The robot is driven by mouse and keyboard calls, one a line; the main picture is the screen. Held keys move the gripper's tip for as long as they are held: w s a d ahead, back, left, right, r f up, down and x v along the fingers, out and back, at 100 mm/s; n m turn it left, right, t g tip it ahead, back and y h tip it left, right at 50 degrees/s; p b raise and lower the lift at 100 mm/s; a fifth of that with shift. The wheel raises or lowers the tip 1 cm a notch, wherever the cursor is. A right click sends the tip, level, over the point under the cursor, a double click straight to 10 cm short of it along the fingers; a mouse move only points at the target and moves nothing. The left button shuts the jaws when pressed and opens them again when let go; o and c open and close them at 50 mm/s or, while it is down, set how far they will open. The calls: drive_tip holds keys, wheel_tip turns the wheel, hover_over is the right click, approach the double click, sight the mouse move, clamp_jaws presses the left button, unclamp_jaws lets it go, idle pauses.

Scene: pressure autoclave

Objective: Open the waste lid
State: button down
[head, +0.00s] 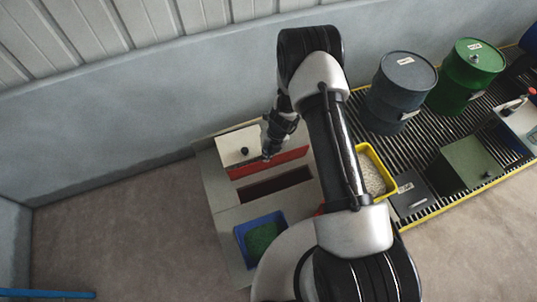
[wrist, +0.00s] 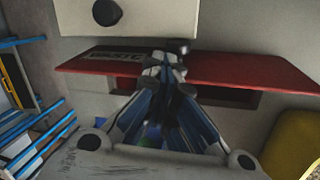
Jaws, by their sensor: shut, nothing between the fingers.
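The red waste lid (head: 283,163) is in the head view, at the left of my arm, in a pale bench top. It appears raised along its far side, with a dark slot (head: 275,187) showing in front of it. The wrist view shows the lid (wrist: 235,70) as a wide red panel with a partly covered "WASTE" label. My gripper (head: 267,155) is at the lid in the head view. In the wrist view my gripper (wrist: 166,62) is shut and empty, its fingertips overlapping the lid's middle. I cannot tell whether they touch it. The fingers hide part of the lid.
A white box (head: 232,150) with a black knob stands behind the lid. A blue tray (head: 240,231) of green granules is in front of the slot. A yellow tray (head: 390,180) of pale pellets, a grey drum (head: 400,85) and a green drum (head: 468,75) are at right.

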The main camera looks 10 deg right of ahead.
drive_tip(key=shift+w+f, duration=0.3)
drive_tip(key=shift+w, duration=0.05)
drive_tip(key=r, duration=0.1)
drive_tip(key=w+r, duration=0.1)
drive_tip(key=shift+w+d+r, duration=0.1)
drive_tip(key=shift+r, duration=0.3)
drive_tip(key=s+v, duration=0.2)
drive_tip(key=v, duration=0.8)
drive_tip(key=shift+d, duration=0.15)
drive_tip(key=shift+f, duration=0.25)
